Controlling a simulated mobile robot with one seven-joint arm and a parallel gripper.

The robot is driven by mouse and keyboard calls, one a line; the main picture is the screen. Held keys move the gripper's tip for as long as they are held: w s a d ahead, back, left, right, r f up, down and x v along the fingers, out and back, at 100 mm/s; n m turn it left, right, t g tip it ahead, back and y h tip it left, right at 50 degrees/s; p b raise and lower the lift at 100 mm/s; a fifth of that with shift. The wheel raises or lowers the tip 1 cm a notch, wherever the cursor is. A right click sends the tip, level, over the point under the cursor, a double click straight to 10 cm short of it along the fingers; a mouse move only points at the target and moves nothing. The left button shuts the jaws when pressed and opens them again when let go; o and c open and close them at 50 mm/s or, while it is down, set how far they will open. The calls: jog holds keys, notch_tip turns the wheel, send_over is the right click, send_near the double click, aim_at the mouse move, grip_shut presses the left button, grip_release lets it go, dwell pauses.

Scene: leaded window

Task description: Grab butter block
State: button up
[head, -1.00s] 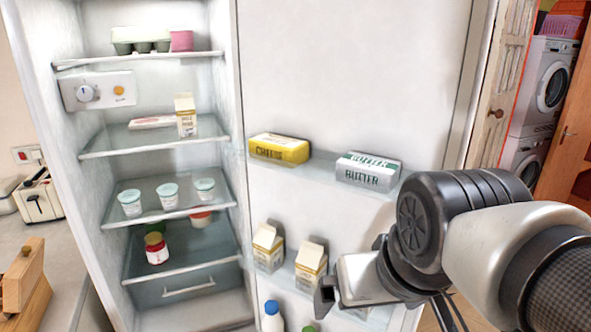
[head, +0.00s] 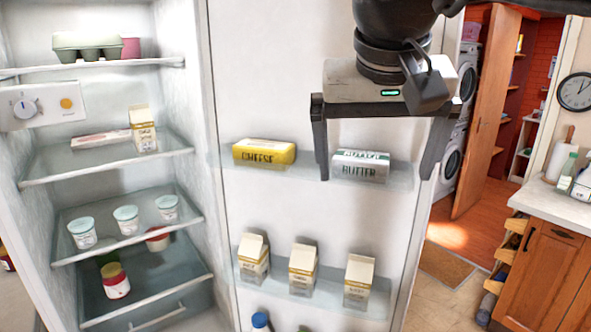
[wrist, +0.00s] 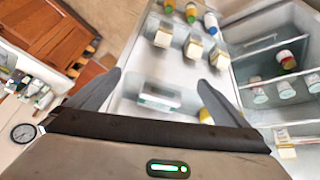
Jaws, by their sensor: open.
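The butter block (head: 360,167) is a white and silver pack with green lettering, lying on the upper shelf of the fridge door. My gripper (head: 375,178) is open, with one finger on each side of the butter in the head view. The left finger's tip is near the butter's left end, and the right finger stands clear of its right end. In the wrist view, the butter (wrist: 159,97) shows between the open fingers (wrist: 160,78), apart from both. Nothing is held.
A yellow cheese pack (head: 264,153) lies on the same door shelf, just left of my left finger. Several cartons (head: 303,270) stand on the door shelf below. Fridge shelves with cups (head: 126,219) are at left. A wooden counter (head: 545,265) is at right.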

jog(key=w+a+r+m+b, duration=0.15)
jog(key=w+r, duration=0.25)
jog(key=r, duration=0.6)
jog(key=m+b, duration=0.1)
jog(key=b, duration=0.2)
send_over(362, 155)
jog(key=s, duration=0.3)
jog(key=shift+h, duration=0.4)
jog(key=f, duration=0.5)
jog(key=a+f, duration=0.1)
jog(key=f, duration=0.2)
jog(key=shift+s+f, duration=0.1)
jog(key=shift+f, duration=0.2)
jog(key=shift+b+x, duration=0.35)
jog(key=shift+x, duration=2.7)
jog(key=shift+a, duration=0.15)
jog(key=shift+r, duration=0.1)
jog(key=c, duration=1.3)
jog(key=shift+r, duration=0.1)
